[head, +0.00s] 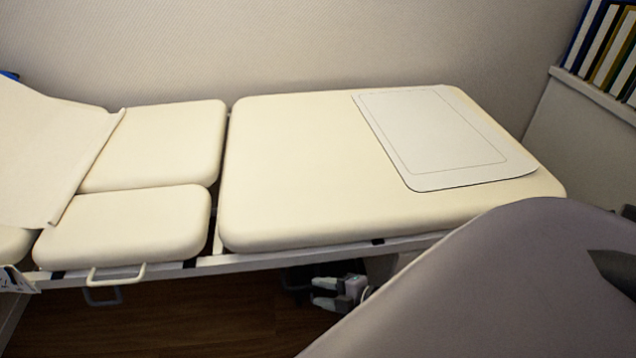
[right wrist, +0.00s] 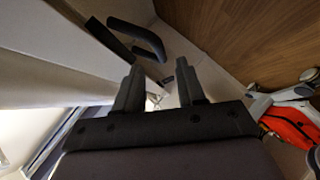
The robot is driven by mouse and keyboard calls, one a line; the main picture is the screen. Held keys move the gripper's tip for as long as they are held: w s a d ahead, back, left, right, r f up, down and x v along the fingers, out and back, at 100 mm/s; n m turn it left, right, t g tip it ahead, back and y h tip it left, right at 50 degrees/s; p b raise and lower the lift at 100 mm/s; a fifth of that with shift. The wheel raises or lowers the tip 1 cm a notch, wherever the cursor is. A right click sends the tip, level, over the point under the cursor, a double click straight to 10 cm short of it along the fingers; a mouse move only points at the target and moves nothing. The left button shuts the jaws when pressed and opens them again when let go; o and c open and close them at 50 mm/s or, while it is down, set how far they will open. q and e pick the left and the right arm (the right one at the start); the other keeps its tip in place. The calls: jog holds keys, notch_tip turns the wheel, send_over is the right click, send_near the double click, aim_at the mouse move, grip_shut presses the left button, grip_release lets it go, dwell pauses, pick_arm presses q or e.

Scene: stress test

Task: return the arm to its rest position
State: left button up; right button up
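My right gripper (right wrist: 160,84) shows in the right wrist view, with its two dark fingers spread apart and nothing held between them. In the head view, a large grey rounded shape at the lower right looks like part of my own arm and covers that corner. My left gripper is in neither view.
A cream padded couch (head: 290,170) fills the middle of the head view, with a white mat (head: 430,125) on its right half. Binders (head: 605,50) stand at the upper right. Wooden floor (right wrist: 240,35) and a red item (right wrist: 292,125) show in the right wrist view.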

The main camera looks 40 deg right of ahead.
jog(key=s+a+r+m+h+p, duration=0.1)
jog(key=s+a+r+m+p, duration=0.3)
jog(key=r+m, duration=0.3)
jog(key=s+a+r+m+g+h+p, duration=0.1)
jog(key=s+a+r+m+p, duration=0.3)
jog(key=s+a+r+m, duration=0.1)
jog(key=shift+s+a+r+m, duration=0.15)
jog(key=shift+a+r+m, duration=0.25)
jog(key=shift+r+m, duration=0.5)
